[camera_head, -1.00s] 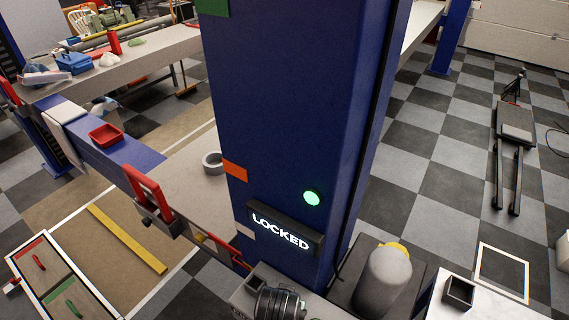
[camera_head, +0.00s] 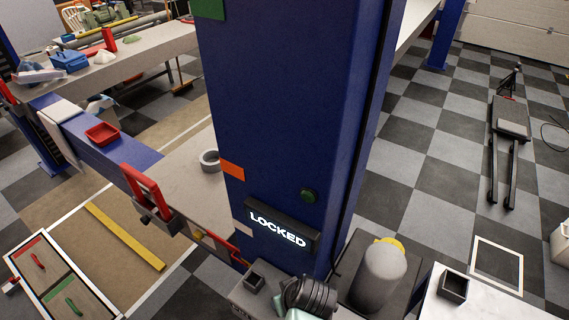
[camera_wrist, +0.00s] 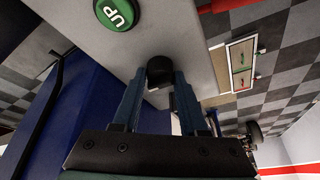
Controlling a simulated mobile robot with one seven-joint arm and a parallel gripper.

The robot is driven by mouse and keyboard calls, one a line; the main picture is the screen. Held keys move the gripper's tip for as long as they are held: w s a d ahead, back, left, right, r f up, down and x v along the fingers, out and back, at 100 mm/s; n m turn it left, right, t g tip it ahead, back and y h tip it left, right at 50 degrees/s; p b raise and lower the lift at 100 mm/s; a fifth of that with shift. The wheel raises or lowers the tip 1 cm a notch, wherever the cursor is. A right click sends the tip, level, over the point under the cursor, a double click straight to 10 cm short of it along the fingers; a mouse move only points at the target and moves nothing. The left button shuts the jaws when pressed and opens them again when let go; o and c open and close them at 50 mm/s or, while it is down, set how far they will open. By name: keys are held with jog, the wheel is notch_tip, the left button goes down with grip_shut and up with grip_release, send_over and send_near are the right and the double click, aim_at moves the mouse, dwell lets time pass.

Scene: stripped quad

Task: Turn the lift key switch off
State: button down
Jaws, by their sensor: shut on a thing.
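In the wrist view, the lift key switch shows as a dark round knob (camera_wrist: 160,67) on a grey panel face (camera_wrist: 188,45). My gripper (camera_wrist: 161,83) has its two blue-grey fingers on either side of the knob and is shut on it. The knob's marking and exact turn angle cannot be read. A round green button marked UP (camera_wrist: 118,13) sits on the same panel. In the head view, a lamp (camera_head: 309,195) on the blue lift column (camera_head: 285,100) is dark green and unlit. Below it, a black sign (camera_head: 282,229) reads LOCKED in lit white letters. The head view does not show my fingertips.
A grey cylinder (camera_head: 378,275) with a yellow top stands right of the column. A small dark open box (camera_head: 453,287) sits on a white top at lower right. A red tray (camera_head: 103,133) rests on the blue beam at left. The checkered floor at right is mostly open.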

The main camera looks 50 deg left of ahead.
jog(key=shift+w+r, duration=0.1)
dwell(0.3)
jog(key=shift+c, duration=2.3)
grip_release()
jog(key=b+v, duration=0.2)
jog(key=v, duration=1.1)
jog(key=shift+w, duration=0.15)
